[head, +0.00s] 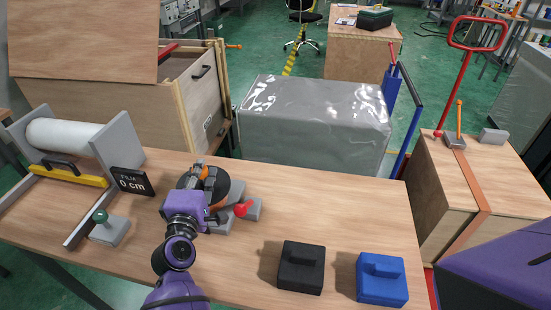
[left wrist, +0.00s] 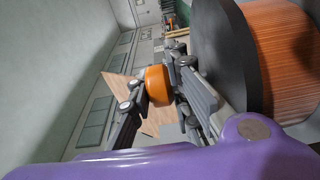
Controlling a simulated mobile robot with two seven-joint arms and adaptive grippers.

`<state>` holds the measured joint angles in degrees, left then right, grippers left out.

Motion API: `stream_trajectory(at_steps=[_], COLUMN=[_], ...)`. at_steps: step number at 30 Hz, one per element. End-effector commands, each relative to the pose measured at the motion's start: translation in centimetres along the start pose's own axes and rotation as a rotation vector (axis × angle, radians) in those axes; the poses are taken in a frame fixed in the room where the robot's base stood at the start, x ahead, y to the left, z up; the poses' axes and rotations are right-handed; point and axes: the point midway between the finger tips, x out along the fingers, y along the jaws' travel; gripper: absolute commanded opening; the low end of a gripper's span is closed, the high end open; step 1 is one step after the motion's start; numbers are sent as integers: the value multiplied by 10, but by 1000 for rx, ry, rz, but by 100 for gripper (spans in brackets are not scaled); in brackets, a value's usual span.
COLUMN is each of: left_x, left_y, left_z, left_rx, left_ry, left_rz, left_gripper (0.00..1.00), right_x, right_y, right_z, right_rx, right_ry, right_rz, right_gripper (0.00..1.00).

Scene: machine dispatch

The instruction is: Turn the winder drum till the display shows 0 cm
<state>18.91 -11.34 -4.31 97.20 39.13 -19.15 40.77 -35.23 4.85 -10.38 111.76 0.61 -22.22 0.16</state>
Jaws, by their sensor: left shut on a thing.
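The winder drum (head: 222,188) stands on the workbench, with a dark round flange and an orange winding. In the left wrist view the flange (left wrist: 232,50) and the ribbed orange winding (left wrist: 285,55) fill the right side. My left gripper (head: 203,172) is at the drum. The wrist view shows its fingers (left wrist: 158,90) closed around an orange knob (left wrist: 157,84) beside the flange. The display (head: 132,183) left of the drum reads "FILM 0 cm". My right gripper is not in view.
A red-knobbed lever (head: 241,209) stands right of the drum. Left are a white film roll (head: 65,136), a yellow bar (head: 68,175) and a green-knobbed block (head: 105,228). A black block (head: 301,267) and a blue block (head: 382,278) sit at the front right. The bench between is clear.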

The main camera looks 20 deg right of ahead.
Motion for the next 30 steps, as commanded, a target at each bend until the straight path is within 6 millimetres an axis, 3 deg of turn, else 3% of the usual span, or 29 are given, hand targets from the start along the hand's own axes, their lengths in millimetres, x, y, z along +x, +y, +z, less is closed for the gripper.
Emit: stream_trajectory(at_steps=[1,16,17,20,30], left_x=[2,4,4,4,2], left_y=[13,12,12,12,5], left_z=[-1,1,1,1,2], left_rx=[6,6,6,5,2], left_ry=[6,6,6,6,3], left_rz=[22,22,22,20,9], left_gripper=[0,0,18,31,34], right_x=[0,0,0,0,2], right_y=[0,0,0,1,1], right_z=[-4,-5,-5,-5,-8], right_rx=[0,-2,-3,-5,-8], right_ry=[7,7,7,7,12], right_rz=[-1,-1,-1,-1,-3], right_gripper=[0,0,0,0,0])
